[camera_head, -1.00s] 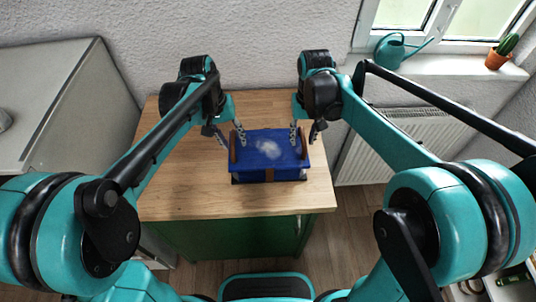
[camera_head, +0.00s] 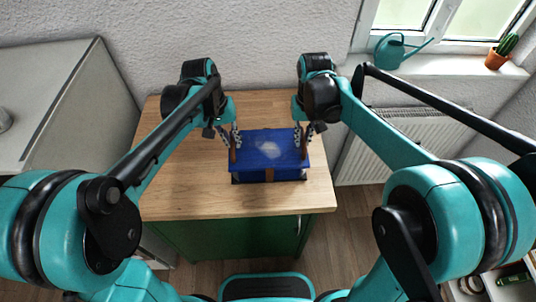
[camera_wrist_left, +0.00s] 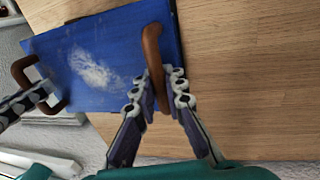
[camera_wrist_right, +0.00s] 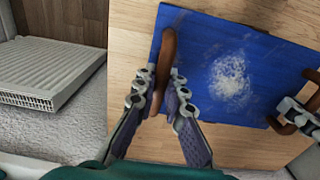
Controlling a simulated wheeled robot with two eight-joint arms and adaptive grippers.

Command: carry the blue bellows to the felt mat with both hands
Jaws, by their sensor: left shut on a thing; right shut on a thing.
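The blue bellows (camera_head: 269,152) lies flat on the wooden top, with a pale dusty patch on its upper face and a brown handle at each side. My left gripper (camera_head: 234,139) is shut on the left handle, and the left wrist view shows its fingers on both sides of that brown handle (camera_wrist_left: 153,58). My right gripper (camera_head: 304,139) is shut on the right handle; the right wrist view shows its fingers around that handle (camera_wrist_right: 167,58). I cannot make out a felt mat in these views.
The wooden top (camera_head: 205,193) of a green cabinet (camera_head: 235,237) is bare left of and in front of the bellows. A grey-white cabinet (camera_head: 75,100) stands at the left. A radiator (camera_head: 395,145) is at the right, below a sill with a watering can (camera_head: 390,52) and a cactus (camera_head: 499,53).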

